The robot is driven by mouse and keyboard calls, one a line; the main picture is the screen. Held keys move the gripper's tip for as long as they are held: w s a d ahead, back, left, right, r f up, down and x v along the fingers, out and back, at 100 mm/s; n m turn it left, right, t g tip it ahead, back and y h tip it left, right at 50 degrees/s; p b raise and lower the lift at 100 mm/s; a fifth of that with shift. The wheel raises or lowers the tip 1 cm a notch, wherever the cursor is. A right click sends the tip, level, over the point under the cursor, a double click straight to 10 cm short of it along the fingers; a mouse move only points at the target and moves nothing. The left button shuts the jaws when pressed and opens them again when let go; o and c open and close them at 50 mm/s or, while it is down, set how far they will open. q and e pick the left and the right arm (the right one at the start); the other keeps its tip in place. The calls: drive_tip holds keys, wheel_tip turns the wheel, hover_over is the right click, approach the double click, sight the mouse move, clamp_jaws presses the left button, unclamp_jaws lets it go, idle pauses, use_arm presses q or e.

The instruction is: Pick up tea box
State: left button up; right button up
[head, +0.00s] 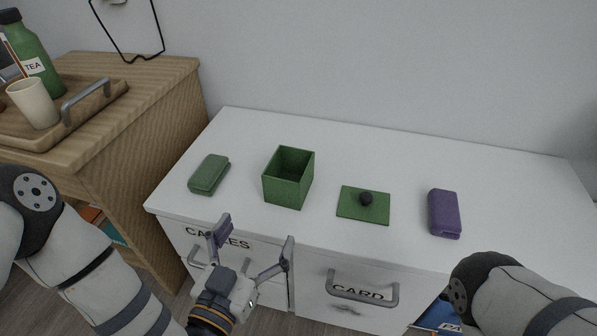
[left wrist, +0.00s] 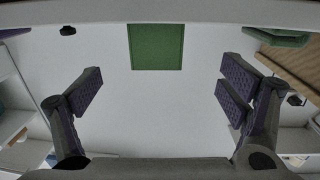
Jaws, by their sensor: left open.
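An open green box (head: 287,180) stands upright on the white desk top, and its inside looks empty. A flat green lid (head: 352,207) with a black knob lies to its right. Which of these the task calls the tea box is not marked. My left gripper (head: 254,240) is open and empty, near the desk's front edge and apart from the box. In the left wrist view the green box (left wrist: 156,47) is at the top centre, beyond the spread fingers of my left gripper (left wrist: 162,92). My right arm shows at the lower right, but its gripper is out of view.
A green case (head: 208,175) lies left of the box and a purple case (head: 444,213) at the right. Drawers with handles (head: 362,296) are below the desk edge. A wooden cabinet at left holds a tray, cup (head: 33,103) and green TEA bottle (head: 30,50). The desk's back is clear.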

sight(281, 192)
use_arm(q)
drive_tip(key=b+x, duration=0.1)
drive_tip(key=x, duration=0.3)
drive_tip(key=b+x, duration=0.2)
drive_tip(key=x, duration=0.2)
drive_tip(key=b+x, duration=0.1)
drive_tip(key=x, duration=0.3)
drive_tip(key=shift+d+b, duration=0.35)
drive_tip(key=shift+b, duration=0.05)
drive_tip(key=shift+w+r, duration=0.15)
drive_tip(key=shift+r, duration=0.1)
use_arm(e)
drive_tip(key=f, duration=0.1)
drive_tip(key=s+f, duration=0.1)
drive_tip(key=f+g, duration=0.1)
drive_tip(key=shift+s+d+f, duration=0.15)
drive_tip(key=shift+s+f, duration=0.1)
drive_tip(key=shift+s, duration=0.1)
use_arm(q)
drive_tip(key=c, duration=1.4)
